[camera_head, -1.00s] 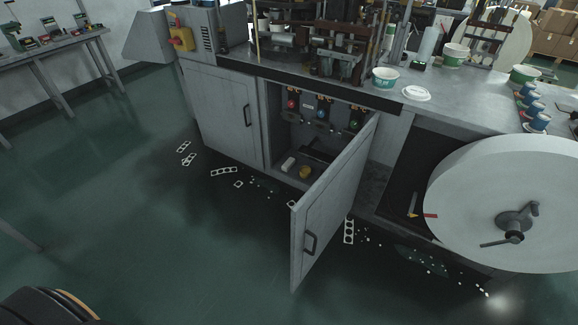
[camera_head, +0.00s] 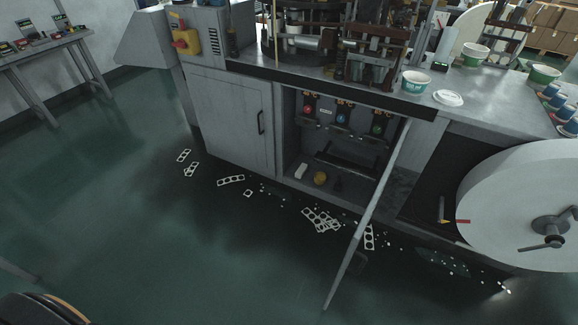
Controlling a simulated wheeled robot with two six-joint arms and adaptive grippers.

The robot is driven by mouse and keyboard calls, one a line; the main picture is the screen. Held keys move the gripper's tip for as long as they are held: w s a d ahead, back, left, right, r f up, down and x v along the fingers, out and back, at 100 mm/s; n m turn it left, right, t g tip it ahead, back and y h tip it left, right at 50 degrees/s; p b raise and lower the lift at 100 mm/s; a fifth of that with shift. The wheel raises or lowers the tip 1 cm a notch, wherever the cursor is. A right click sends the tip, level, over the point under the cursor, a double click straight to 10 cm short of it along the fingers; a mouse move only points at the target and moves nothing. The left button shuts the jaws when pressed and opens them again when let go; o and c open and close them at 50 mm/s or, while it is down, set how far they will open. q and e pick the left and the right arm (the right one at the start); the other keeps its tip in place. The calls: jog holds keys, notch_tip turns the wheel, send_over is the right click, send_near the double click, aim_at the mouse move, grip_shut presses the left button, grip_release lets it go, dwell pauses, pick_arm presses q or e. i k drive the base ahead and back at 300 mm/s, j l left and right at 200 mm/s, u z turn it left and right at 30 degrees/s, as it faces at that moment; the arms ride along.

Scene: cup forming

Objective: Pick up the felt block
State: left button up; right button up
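A small pale block (camera_head: 301,171), which looks like the felt block, lies on the floor of the open cabinet (camera_head: 292,140) under the machine. It is near the left side of the opening, just left of a round yellow thing (camera_head: 320,178). It is small in the picture, so its material cannot be made out. Neither of my grippers is in view.
The cabinet door (camera_head: 370,220) stands open, nearly edge-on, right of the opening. Above the block hang units with red, blue and green knobs (camera_head: 342,118). White punched scraps (camera_head: 322,220) litter the floor in front. A large paper roll (camera_head: 510,190) is at right.

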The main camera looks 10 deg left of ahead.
aim_at(300, 172)
jog(key=i+j, duration=0.3)
jog(key=i+j+z, duration=0.15)
jog(key=i+j, duration=0.15)
jog(key=j, duration=0.2)
jog(key=i+j, duration=0.3)
jog(key=j, duration=0.15)
jog(key=i+j+z, duration=0.1)
jog(key=i+j, duration=0.2)
jog(key=j, duration=0.15)
